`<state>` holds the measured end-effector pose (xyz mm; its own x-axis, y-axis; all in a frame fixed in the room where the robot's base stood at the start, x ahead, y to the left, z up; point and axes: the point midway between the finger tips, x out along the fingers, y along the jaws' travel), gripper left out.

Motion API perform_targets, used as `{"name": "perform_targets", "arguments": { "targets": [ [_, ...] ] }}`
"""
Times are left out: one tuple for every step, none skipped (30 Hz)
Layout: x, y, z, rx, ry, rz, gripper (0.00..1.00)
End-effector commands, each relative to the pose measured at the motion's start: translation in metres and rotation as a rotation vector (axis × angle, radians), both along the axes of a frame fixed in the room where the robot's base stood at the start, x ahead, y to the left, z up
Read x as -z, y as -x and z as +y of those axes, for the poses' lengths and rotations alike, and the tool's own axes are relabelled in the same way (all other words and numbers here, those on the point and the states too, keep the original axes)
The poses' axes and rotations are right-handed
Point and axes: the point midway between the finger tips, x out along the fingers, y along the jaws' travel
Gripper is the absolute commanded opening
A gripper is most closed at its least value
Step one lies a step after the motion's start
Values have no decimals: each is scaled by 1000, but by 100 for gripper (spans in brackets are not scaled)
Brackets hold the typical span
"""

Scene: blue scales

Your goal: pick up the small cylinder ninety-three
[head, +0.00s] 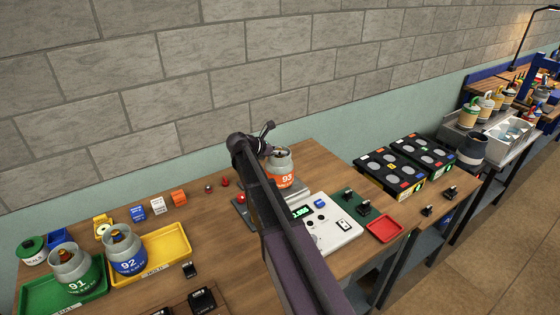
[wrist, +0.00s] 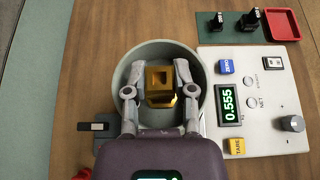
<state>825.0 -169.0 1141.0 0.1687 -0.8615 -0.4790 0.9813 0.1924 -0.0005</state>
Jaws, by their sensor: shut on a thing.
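The small cylinder ninety-three (head: 283,165), grey with an orange band marked 93, is upright at the scale (head: 328,225), partly behind my arm. In the wrist view I look down on its round grey collar (wrist: 122,75) and the brass valve (wrist: 160,78) inside it. My gripper (wrist: 161,84) is shut on that valve, one finger on each side. In the head view my gripper (head: 268,146) is mostly hidden at the cylinder's top. I cannot tell whether the cylinder's base touches the scale.
Cylinder 91 (head: 72,270) stands on a green tray (head: 30,297) and cylinder 92 (head: 126,250) on a yellow tray (head: 172,243), both left. A red tray (head: 384,229) and black weight cases (head: 390,172) are right. Small blocks (head: 158,204) line the table's back.

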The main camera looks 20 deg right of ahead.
Motion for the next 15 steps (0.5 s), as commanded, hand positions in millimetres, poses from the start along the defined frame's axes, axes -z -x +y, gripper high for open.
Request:
{"name": "perform_targets", "arguments": {
  "targets": [
    [-1,0,0,0,1,0,0],
    [-1,0,0,0,1,0,0],
    [-2,0,0,0,1,0,0],
    [-3,0,0,0,1,0,0],
    [-3,0,0,0,1,0,0],
    [-5,0,0,0,1,0,0],
    [-6,0,0,0,2,0,0],
    [-7,0,0,0,2,0,0],
    [-9,0,0,0,2,0,0],
    [-10,0,0,0,2,0,0],
    [-12,0,0,0,2,0,0],
    [-14,0,0,0,2,0,0],
    [-16,0,0,0,2,0,0],
    [-18,0,0,0,2,0,0],
    [-20,0,0,0,2,0,0]
  ]
}}
